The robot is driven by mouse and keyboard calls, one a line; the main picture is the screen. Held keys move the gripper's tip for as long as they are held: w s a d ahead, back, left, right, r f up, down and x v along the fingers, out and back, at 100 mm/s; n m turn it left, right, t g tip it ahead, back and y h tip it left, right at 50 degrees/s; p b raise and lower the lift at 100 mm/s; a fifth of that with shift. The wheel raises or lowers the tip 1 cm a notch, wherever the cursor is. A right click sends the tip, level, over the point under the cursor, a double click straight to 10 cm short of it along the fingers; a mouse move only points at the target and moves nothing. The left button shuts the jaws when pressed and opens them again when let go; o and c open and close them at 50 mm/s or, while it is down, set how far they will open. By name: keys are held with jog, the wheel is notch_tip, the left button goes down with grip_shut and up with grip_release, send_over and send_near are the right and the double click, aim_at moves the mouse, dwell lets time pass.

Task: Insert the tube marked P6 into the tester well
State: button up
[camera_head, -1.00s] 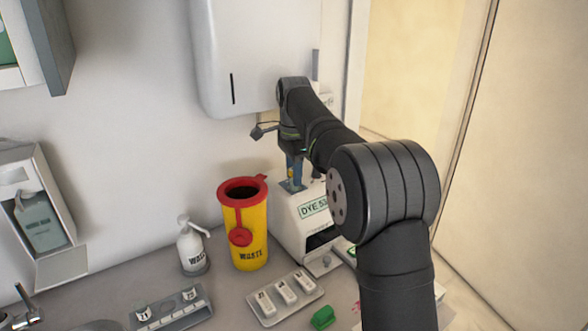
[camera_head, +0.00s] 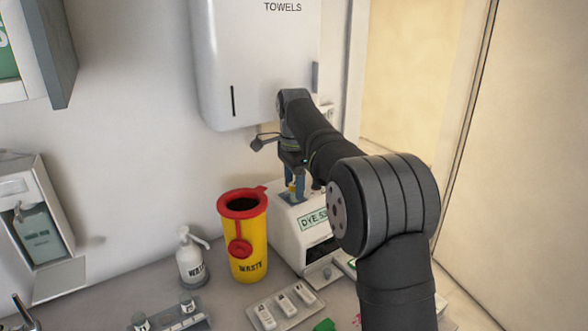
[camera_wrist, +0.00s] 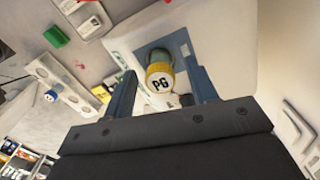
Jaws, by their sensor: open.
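The tube marked P6 (camera_wrist: 160,78) has a yellow cap with a white top and dark letters. In the wrist view its clear body stands in the blue-grey square well area (camera_wrist: 181,42) on top of the white tester (camera_wrist: 225,30). Its lower end is hidden. My gripper (camera_wrist: 162,70) is open, with one finger on each side of the cap and gaps visible between. In the head view the gripper (camera_head: 295,187) is low over the tester (camera_head: 287,222), labelled DYE 53, and a bit of yellow cap (camera_head: 292,187) shows between the fingers.
A yellow waste bin (camera_head: 248,255) with red rim stands just left of the tester, and a pump bottle (camera_head: 191,260) beside it. A tray (camera_head: 262,302) with white pieces and a green block (camera_head: 324,325) lie in front. A towel dispenser (camera_head: 255,60) hangs above.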

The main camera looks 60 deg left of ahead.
notch_tip(320, 180, up, 11)
jog(key=shift+r, duration=0.15)
dwell(0.4)
dwell(0.5)
notch_tip(320, 180, down, 12)
jog(key=shift+r, duration=0.1)
dwell(0.6)
notch_tip(320, 180, up, 12)
notch_tip(320, 180, down, 12)
jog(key=shift+r, duration=3.8)
